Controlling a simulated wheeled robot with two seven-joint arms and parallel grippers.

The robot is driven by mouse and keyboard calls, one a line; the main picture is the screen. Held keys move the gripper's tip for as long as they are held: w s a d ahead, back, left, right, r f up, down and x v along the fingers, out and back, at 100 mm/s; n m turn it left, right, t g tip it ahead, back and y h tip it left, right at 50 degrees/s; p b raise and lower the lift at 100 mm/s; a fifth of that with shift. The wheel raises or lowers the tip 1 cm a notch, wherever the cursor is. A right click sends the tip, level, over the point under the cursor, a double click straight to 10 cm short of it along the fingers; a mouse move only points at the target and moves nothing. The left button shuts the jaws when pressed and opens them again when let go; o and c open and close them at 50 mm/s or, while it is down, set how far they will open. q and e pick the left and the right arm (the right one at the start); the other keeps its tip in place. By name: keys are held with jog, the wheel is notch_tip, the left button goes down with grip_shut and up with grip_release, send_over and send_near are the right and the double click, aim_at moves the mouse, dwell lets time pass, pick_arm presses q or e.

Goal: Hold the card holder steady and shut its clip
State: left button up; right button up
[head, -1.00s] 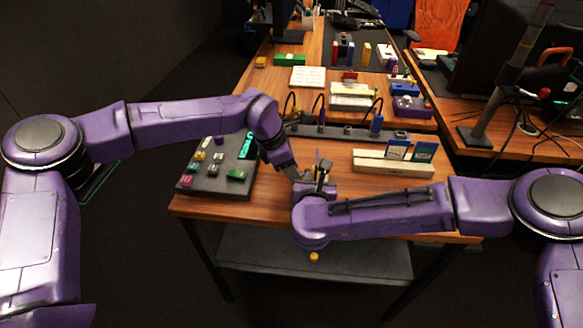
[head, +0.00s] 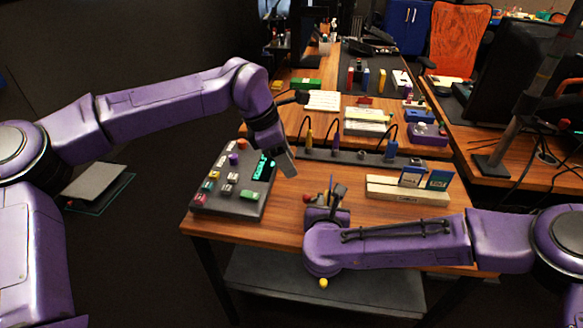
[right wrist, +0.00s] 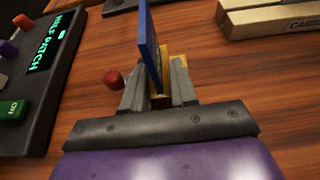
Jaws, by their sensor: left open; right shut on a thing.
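The card holder (right wrist: 149,45) looks like a thin blue upright piece with yellow parts at its base. My right gripper (right wrist: 158,82) is shut on it low down, and its fingers hide part of the base. In the head view my right gripper (head: 328,200) is near the front table edge, and the holder is small and partly hidden there. I cannot tell whether the clip is open or shut. A red ball-like part (right wrist: 113,80) shows just left of the fingers. My left gripper (head: 286,160) is open and apart from the holder, above and left of it, near the dark panel.
A dark control panel (head: 215,199) with coloured buttons stands at the left. A pale wooden stand (head: 385,190) with upright cards is at the right. A dark strip with cables (head: 345,157) runs behind. Bare wood (head: 290,200) lies between panel and right gripper.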

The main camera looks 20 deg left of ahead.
aim_at(305, 196)
pick_arm(q)
jog(key=x, duration=1.2)
jog(key=shift+a+f, duration=0.15)
jog(key=shift+f, duration=0.1)
jog(key=shift+s, duration=0.1)
grip_shut()
